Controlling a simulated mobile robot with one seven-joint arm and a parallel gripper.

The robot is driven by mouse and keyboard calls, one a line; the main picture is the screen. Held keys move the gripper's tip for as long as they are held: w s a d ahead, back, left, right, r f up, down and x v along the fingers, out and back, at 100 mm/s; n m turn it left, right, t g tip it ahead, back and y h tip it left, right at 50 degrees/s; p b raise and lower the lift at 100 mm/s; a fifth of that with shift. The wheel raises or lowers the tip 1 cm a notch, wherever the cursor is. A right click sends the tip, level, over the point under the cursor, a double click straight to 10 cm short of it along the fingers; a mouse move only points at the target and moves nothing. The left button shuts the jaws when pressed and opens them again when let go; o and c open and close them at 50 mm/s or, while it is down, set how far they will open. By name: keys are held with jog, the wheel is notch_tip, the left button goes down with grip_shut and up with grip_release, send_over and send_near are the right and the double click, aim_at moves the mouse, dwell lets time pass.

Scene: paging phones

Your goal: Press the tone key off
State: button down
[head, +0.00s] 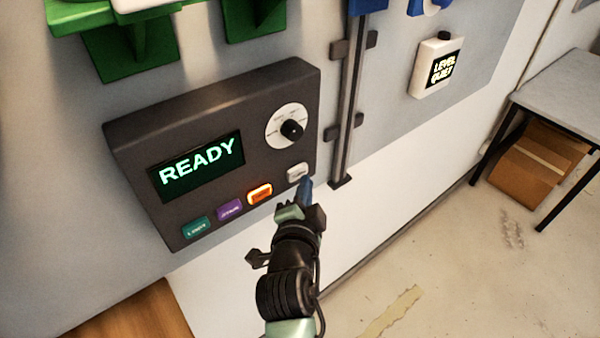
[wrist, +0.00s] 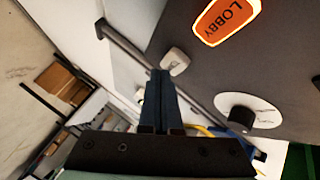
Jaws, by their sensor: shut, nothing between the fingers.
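A dark wall panel (head: 220,100) has a screen (head: 198,165) reading READY in green. At its lower right corner is a small off-white key (head: 298,172), apparently the tone key; its lettering is too small to read. It also shows in the wrist view (wrist: 176,60). My gripper (head: 305,185) is shut and empty, its blue fingertips just below and right of this key. In the wrist view, the fingertips (wrist: 160,74) lie close beside the key and slightly overlap it. I cannot tell whether they touch it.
Left of the off-white key are a lit orange key (head: 260,194), reading LOBBY in the wrist view, a purple key (head: 230,210) and a teal key (head: 196,228). A dial (head: 289,128) sits above. A vertical rail (head: 348,110) stands close to the right.

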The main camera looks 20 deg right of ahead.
jog(key=s, duration=0.2)
jog(key=s+d+p, duration=0.1)
jog(key=s+d, duration=0.1)
jog(key=s, duration=0.1)
jog(key=shift+s+p, duration=0.3)
jog(key=shift+p, duration=0.1)
